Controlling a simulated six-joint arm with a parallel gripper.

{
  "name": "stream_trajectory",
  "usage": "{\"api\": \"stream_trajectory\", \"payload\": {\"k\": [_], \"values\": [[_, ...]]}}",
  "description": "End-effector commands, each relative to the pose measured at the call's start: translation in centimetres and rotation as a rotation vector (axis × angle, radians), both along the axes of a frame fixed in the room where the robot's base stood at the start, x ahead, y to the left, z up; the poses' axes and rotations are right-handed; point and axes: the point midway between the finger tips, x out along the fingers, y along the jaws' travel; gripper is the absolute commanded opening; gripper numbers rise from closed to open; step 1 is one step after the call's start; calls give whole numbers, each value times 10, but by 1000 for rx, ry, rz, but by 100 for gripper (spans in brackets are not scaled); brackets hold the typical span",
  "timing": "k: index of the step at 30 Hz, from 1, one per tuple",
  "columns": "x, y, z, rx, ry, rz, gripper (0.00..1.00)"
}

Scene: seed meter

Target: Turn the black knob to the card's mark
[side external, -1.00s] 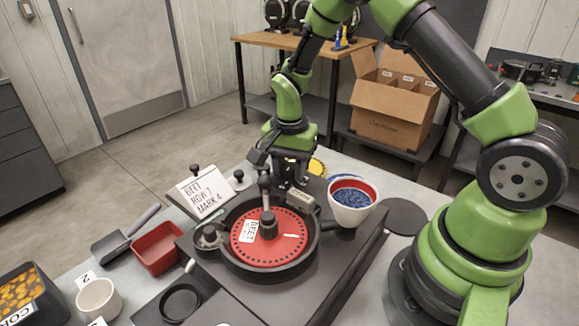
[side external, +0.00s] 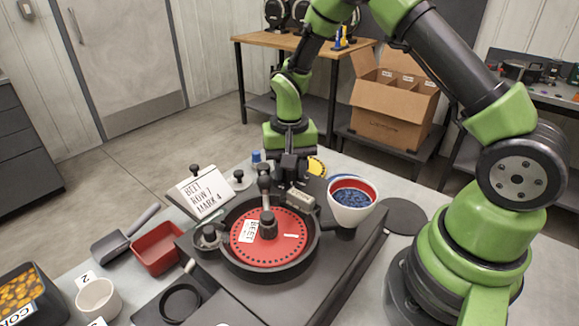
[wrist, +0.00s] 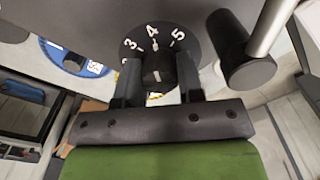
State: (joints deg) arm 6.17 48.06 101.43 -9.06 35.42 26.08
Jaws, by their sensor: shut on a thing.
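The black knob (wrist: 158,66) sits on a dark dial with white numbers (wrist: 152,31), of which 2, 3, 4 and 5 show in the wrist view. My gripper (wrist: 158,78) has one finger on each side of the knob and is shut on it. A small pale mark shows on the knob, but I cannot tell exactly which number it points to. In the side view my gripper (side external: 290,178) is behind the seed plate, and the knob is hidden there. The white card (side external: 204,194) reads BEET, ROW 7, MARK 4.
The round meter housing with its red plate (side external: 285,245) stands in front of my gripper. A white cup of blue seed (side external: 352,203) is close on the right. A dark cylinder on a metal rod (wrist: 246,68) is near the fingers in the wrist view.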

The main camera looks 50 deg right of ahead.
Motion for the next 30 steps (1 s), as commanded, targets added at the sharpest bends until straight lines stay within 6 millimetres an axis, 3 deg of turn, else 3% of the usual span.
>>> {"api": "stream_trajectory", "payload": {"k": [10, 11, 14, 23, 26, 30], "values": [[1, -1, 1, -1, -3, 1, 11], [1, -1, 1, 0, -4, 1, 39], [1, -1, 1, -1, -3, 1, 60], [0, 0, 2, -1, -2, 1, 60], [1, 0, 11, 0, -4, 0, 60], [2, 0, 37, -2, -8, 1, 60]]}}
